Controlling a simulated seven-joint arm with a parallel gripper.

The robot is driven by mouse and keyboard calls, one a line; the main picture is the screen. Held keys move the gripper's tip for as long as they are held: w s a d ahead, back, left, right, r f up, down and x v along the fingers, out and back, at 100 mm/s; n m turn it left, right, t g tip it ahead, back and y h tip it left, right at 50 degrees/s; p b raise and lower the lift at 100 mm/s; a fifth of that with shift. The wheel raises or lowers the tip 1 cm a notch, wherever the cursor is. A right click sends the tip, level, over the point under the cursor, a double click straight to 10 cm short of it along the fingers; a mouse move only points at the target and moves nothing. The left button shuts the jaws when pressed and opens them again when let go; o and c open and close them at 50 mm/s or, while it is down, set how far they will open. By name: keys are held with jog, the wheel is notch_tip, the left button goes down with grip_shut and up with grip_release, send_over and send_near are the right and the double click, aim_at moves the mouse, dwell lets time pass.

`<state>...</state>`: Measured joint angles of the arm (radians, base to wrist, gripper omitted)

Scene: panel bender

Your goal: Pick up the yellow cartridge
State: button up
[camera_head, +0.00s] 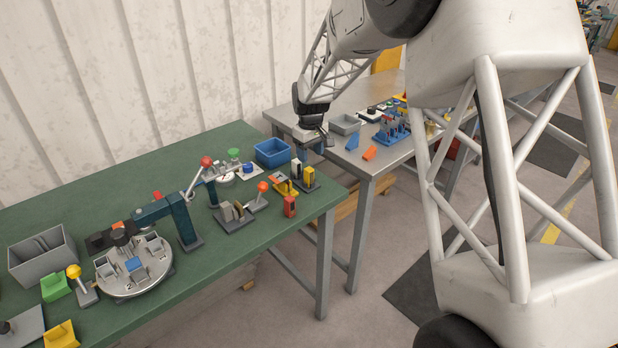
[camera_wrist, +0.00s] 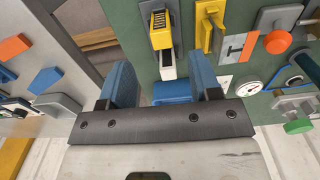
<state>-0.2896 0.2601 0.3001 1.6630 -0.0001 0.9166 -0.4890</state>
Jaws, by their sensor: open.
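The yellow cartridge (camera_head: 308,175) stands upright in a dark holder (camera_head: 304,186) near the right end of the green table, beside a white piece (camera_head: 296,168). In the wrist view the yellow cartridge (camera_wrist: 161,38) is at top centre, with the white piece (camera_wrist: 168,66) just below it. My gripper (camera_head: 312,150) is above and behind the holder, near the gap between the two tables. In the wrist view my gripper (camera_wrist: 163,70) is open, its blue fingers wide apart with nothing held. The cartridge lies beyond the fingertips, apart from them.
A blue bin (camera_head: 272,152) stands left of the holder. A yellow fixture (camera_head: 281,186) and a red block (camera_head: 290,206) are close by. The grey table (camera_head: 370,162) behind holds a blue wedge (camera_head: 352,141), an orange wedge (camera_head: 370,153) and a grey bin (camera_head: 345,124).

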aim_at(309, 169)
jog(key=shift+w+a+f, duration=0.2)
jog(key=shift+f, duration=1.25)
jog(key=shift+f, duration=2.6)
jog(key=c, duration=0.9)
